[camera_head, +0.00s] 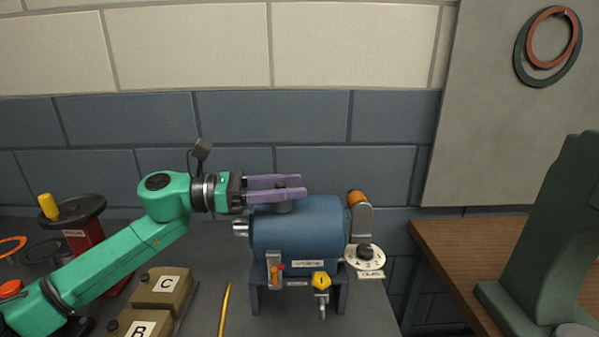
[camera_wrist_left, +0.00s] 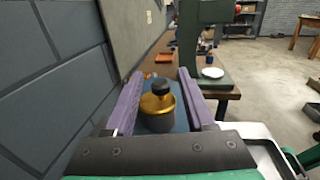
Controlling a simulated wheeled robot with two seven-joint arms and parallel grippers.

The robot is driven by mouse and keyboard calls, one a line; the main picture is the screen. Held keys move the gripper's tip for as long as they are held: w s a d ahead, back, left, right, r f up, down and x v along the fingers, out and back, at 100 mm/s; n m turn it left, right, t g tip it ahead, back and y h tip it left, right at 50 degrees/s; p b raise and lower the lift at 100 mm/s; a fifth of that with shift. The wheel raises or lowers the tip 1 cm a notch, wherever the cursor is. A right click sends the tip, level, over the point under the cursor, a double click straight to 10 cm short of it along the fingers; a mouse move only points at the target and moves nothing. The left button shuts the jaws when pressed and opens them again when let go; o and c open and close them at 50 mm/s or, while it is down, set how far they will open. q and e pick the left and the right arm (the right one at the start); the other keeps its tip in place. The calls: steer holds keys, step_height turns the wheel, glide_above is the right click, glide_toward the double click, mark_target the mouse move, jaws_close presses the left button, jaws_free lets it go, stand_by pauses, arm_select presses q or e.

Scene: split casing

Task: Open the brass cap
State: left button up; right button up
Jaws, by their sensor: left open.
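The brass cap (camera_wrist_left: 155,104), round with a black knob on top, sits on a dark neck on top of the blue casing. In the wrist view it lies between the two purple fingers of my left gripper (camera_wrist_left: 160,76), with a gap on each side. In the head view the fingers of my left gripper (camera_head: 303,187) reach in level from the left over the blue casing (camera_head: 298,228). They hide most of the cap there; the grey neck (camera_head: 283,208) shows just below them. The left gripper is open. My right gripper is not in view.
The casing carries a dial (camera_head: 365,255), an orange-ended lever (camera_head: 356,199) and a yellow hex fitting (camera_head: 320,280). Tan boxes (camera_head: 163,288) and a yellow rod (camera_head: 225,308) lie left of it. A red stand with handwheel (camera_head: 75,207) is farther left. A green machine (camera_head: 560,235) stands right.

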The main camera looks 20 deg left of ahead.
arm_select(q)
steer(key=shift+w+d+r+p, duration=0.15)
steer(key=shift+d+r+p, duration=0.1)
steer(key=shift+d, duration=0.1)
steer(key=shift+w+d+r+p, duration=0.1)
steer(key=shift+w+d+p, duration=0.05)
steer(key=shift+d+p, duration=0.15)
steer(key=shift+w+d+f, duration=0.2)
steer(key=shift+f, duration=0.1)
jaws_close()
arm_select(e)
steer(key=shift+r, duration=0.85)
